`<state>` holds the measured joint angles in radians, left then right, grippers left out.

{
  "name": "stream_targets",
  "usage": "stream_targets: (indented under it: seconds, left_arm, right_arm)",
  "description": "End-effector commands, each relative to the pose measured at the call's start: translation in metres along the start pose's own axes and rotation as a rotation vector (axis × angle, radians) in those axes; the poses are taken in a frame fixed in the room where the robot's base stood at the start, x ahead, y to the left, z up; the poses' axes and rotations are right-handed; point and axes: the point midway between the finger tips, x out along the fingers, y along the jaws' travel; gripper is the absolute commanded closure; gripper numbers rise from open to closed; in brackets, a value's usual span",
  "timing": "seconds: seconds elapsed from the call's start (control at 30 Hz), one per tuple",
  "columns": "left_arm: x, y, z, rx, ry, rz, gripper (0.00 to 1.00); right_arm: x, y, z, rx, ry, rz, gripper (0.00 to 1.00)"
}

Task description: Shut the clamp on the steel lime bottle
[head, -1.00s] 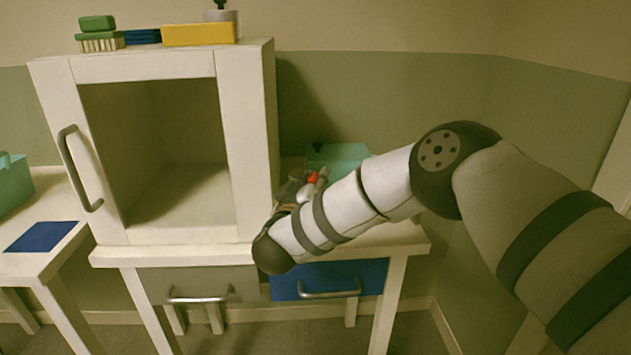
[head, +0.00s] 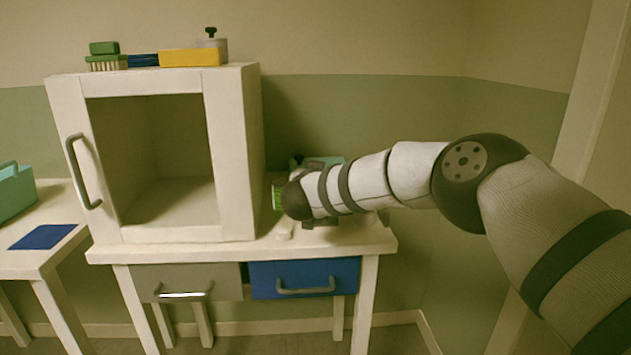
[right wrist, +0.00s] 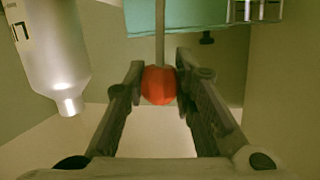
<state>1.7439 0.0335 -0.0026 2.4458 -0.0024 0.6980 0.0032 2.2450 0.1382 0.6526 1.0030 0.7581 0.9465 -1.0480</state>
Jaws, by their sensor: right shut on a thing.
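In the right wrist view my right gripper (right wrist: 158,75) is shut on a red knob (right wrist: 159,86) at the end of a thin grey rod. I cannot tell whether this is the clamp's lever; the rod's far end is out of the picture. A pale bottle (right wrist: 52,45) with dark lettering and a metallic tip stands apart at the upper left. I cannot tell whether it is the lime bottle. In the head view my right wrist hides the gripper and knob. A small green patch (head: 278,198) shows beside the wrist. My left gripper is not in view.
A white open cabinet (head: 232,165) stands left of my right arm on the white table (head: 345,246). A teal box (head: 330,160) is behind the arm and also shows in the right wrist view (right wrist: 190,14).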

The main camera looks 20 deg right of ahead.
Motion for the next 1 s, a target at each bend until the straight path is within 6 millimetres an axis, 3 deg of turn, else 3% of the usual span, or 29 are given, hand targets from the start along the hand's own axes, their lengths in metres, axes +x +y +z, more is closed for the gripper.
stream_targets:
  seconds: [0.07,0.5,1.0]
  left_arm:
    - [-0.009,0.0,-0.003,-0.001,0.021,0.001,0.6]
    - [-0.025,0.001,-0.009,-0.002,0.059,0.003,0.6]
    - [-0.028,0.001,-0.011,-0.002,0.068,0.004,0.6]
  right_arm:
    - [0.0,0.007,-0.007,0.066,-0.014,-0.012,1.0]
    - [0.009,0.032,0.002,0.357,-0.097,-0.077,1.0]
    - [0.013,0.04,0.007,0.46,-0.126,-0.1,1.0]
